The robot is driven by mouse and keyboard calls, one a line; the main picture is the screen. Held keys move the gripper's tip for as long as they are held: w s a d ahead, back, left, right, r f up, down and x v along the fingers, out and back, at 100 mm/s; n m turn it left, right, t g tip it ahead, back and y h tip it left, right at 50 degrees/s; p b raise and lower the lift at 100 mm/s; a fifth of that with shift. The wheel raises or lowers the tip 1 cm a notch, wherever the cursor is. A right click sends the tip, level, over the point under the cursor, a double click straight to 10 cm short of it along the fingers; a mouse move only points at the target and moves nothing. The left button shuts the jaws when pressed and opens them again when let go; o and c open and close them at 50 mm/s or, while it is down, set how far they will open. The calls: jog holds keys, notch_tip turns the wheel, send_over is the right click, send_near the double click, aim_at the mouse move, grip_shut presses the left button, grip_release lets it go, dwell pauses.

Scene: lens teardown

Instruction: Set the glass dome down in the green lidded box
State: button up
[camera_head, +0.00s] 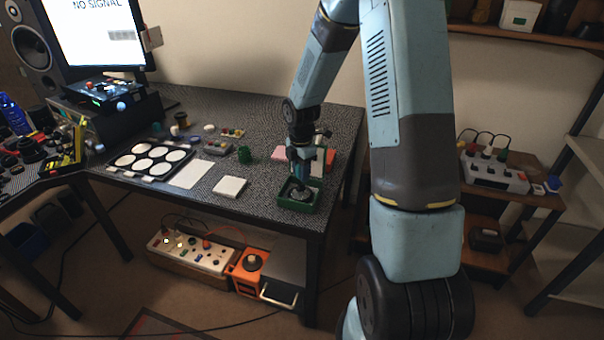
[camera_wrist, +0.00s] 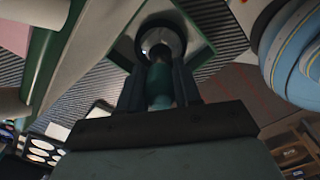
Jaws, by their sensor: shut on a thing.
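The green box (camera_head: 284,200) stands open at the front right corner of the table. My gripper (camera_head: 300,180) points down over it, its fingertips at the box opening. In the wrist view my gripper (camera_wrist: 160,75) is shut on the glass dome (camera_wrist: 160,38), a round grey, shiny piece with a dark ring around it. The dome is inside the outline of the green box (camera_wrist: 205,20). I cannot tell whether it touches the box floor. In the head view the dome is mostly hidden by the fingers and box wall.
A white square block (camera_head: 229,187), a white sheet (camera_head: 190,174) and a black tray of white discs (camera_head: 150,161) lie left of the box. A small green cup (camera_head: 244,154) stands farther back. Pink and orange flat pieces lie behind my gripper. The table edge is close to the box.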

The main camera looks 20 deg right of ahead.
jog(key=shift+r, duration=4.55)
